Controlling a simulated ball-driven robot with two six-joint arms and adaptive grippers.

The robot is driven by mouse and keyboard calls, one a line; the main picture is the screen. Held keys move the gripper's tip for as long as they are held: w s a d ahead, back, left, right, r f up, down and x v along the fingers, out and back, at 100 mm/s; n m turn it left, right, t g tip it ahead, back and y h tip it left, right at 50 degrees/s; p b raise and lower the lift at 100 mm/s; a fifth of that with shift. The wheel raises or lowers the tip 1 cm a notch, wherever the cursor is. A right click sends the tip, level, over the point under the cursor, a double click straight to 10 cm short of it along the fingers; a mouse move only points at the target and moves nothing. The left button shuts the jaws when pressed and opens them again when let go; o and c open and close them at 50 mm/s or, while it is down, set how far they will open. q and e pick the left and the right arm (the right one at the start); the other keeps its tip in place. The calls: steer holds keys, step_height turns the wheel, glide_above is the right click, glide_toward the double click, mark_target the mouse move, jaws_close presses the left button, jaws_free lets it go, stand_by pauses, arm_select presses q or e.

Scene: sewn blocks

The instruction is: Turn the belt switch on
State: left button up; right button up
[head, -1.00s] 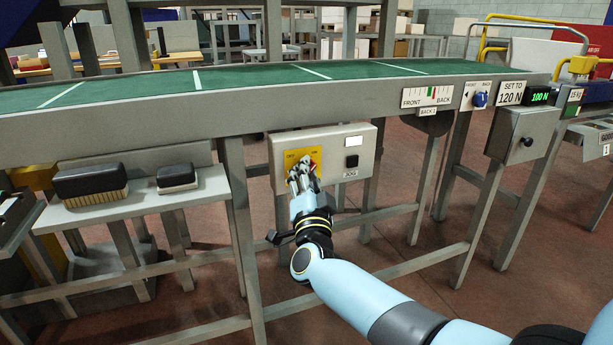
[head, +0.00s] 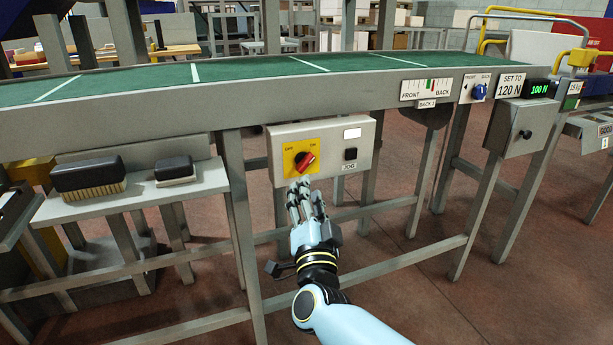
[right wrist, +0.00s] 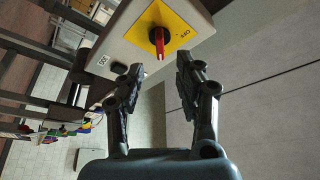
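The belt switch (head: 305,162) is a red knob on a yellow plate marked OFF at left and ON at right, on a grey control box (head: 360,134) below the belt. In the head view the knob's handle slants to the upper right, toward the ON label. The red knob (right wrist: 158,40) also shows beyond my fingers in the right wrist view. My right gripper (head: 304,184) is just below the box, with its fingers pointing up at it. In the right wrist view my right gripper (right wrist: 157,72) is open and empty, apart from the knob. My left gripper is not in view.
A black JOG button (head: 351,154) sits right of the switch. The green belt (head: 250,75) runs above. Two brushes (head: 90,178) lie on a shelf at left. A blue knob (head: 479,91) and a display reading 100 N (head: 541,89) are at right. Table legs stand around my arm.

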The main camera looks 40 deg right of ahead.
steer(key=v, duration=0.4)
stand_by(0.4)
steer(key=s+f+n+g+y, duration=0.2)
steer(key=s+f+n+y, duration=0.15)
steer(key=s+f, duration=0.45)
steer(key=s+a+f+n+g+y, duration=0.1)
steer(key=s+f+n+g+y, duration=0.2)
steer(key=f, duration=0.9)
steer(key=s+f+n+g+y, duration=0.2)
steer(key=s+f+n, duration=0.2)
steer(key=s+f, duration=0.45)
steer(key=s+f+n+g, duration=0.1)
steer(key=s+f+g, duration=0.2)
steer(key=s, duration=0.6)
steer(key=s+d+f+n+g+y, duration=0.1)
steer(key=s+f+n+g, duration=0.1)
steer(key=s+f+g, duration=0.2)
steer(key=s+f+n+g, duration=0.2)
steer(key=s+f, duration=0.6)
steer(key=s, duration=0.7)
steer(key=shift+s+d+f+g, duration=0.2)
steer(key=shift+d+g, duration=0.15)
steer(key=shift+g, duration=0.55)
